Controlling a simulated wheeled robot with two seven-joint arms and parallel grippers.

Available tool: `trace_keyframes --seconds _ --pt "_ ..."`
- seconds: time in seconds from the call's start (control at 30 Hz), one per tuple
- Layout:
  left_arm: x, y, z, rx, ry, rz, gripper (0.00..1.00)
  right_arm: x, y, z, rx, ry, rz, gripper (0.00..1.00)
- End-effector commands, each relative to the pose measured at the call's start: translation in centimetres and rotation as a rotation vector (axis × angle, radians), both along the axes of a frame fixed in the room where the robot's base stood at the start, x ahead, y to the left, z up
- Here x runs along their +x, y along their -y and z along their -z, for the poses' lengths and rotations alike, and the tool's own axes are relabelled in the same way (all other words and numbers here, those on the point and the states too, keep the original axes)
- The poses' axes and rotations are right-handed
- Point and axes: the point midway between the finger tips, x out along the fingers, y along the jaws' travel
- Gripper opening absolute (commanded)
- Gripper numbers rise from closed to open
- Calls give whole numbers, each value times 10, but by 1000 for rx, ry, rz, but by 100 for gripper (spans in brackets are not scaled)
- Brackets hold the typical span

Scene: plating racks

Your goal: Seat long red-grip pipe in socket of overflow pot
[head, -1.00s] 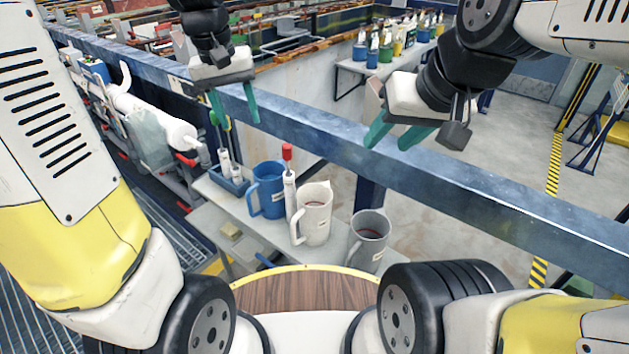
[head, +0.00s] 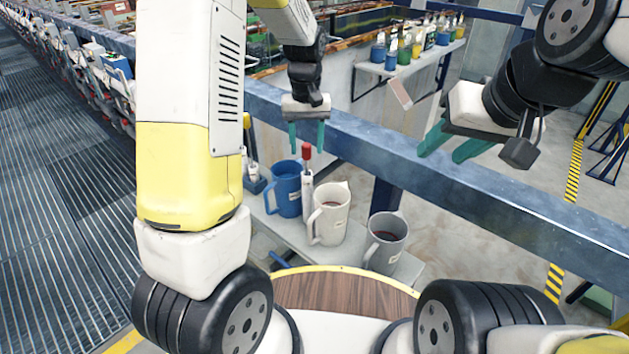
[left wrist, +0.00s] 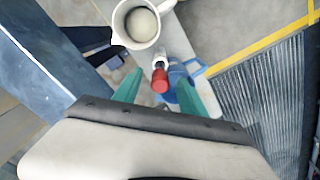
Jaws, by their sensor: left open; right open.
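The red-grip pipe stands upright, its red grip (head: 307,151) on top and white shaft (head: 308,190) between the blue jug (head: 287,191) and the white jug (head: 329,216). A grey jug (head: 386,242) stands to the right. I cannot tell which vessel is the overflow pot, and no socket shows. My left gripper (head: 307,148) is open, pointing down above the pipe. In the left wrist view the red grip (left wrist: 160,80) lies between the green fingers, apart from them, with the white jug (left wrist: 142,24) beyond. My right gripper (head: 447,150) is open and empty, off to the right.
The jugs stand on a pale bench (head: 345,254). A blue caddy (head: 254,184) with white-tipped tools is partly hidden by my left arm. A long blue beam (head: 400,165) runs behind the bench. A rear shelf (head: 400,68) holds several bottles.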

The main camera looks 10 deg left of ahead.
Motion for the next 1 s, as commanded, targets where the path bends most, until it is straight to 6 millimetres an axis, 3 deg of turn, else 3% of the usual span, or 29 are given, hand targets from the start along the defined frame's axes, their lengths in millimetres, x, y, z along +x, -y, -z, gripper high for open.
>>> trace_keyframes --seconds 0.1,0.33,0.6,1.0 --pt "0 0 10 0 -1 0 49 0 0 0 0 0 0 45" --pt "0 0 11 0 0 0 49 0 0 0 0 0 0 45" --pt "0 0 10 -1 0 0 0 0 0 0 0 0 0 45" --pt "0 0 10 -1 0 0 0 0 0 0 0 0 0 45"
